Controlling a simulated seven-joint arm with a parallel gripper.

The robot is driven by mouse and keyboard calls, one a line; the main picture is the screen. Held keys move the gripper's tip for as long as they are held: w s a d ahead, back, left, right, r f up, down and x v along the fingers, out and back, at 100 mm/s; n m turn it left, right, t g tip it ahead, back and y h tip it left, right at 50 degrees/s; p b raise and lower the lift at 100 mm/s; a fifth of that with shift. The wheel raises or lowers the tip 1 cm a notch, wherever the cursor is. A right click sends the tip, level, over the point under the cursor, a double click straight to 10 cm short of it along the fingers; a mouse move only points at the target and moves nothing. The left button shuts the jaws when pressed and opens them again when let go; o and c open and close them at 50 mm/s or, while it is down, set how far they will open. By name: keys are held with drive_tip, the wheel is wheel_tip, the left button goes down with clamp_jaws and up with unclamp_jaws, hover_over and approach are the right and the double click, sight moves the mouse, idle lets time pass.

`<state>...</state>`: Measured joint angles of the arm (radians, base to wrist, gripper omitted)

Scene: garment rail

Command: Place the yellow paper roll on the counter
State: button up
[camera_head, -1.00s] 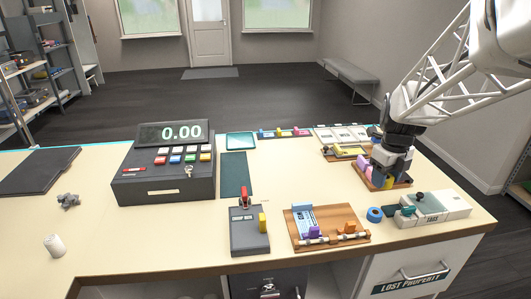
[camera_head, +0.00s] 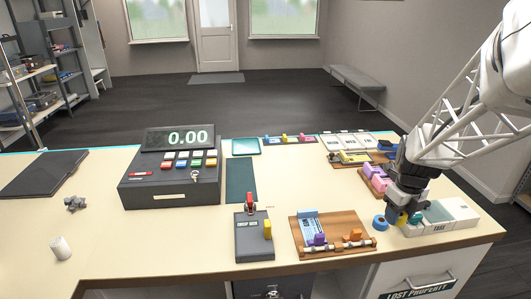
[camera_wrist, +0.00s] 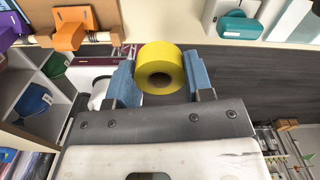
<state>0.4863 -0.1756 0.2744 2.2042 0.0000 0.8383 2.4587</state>
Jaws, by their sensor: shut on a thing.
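The yellow paper roll (camera_wrist: 160,68) sits between the two blue fingers of my gripper (camera_wrist: 158,80) in the wrist view, its round end with a dark centre hole facing the camera. In the head view my gripper (camera_head: 401,217) is at the right of the cream counter (camera_head: 320,195), near its front edge, and a bit of the yellow roll (camera_head: 402,219) shows there. My gripper is shut on the roll. From these views I cannot tell whether the roll touches the counter.

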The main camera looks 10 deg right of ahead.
sight(389, 241)
drive_tip(key=shift+f, duration=2)
drive_tip(key=shift+f, duration=2)
drive_tip(key=shift+f, duration=0.1)
drive_tip(key=o, duration=0.9)
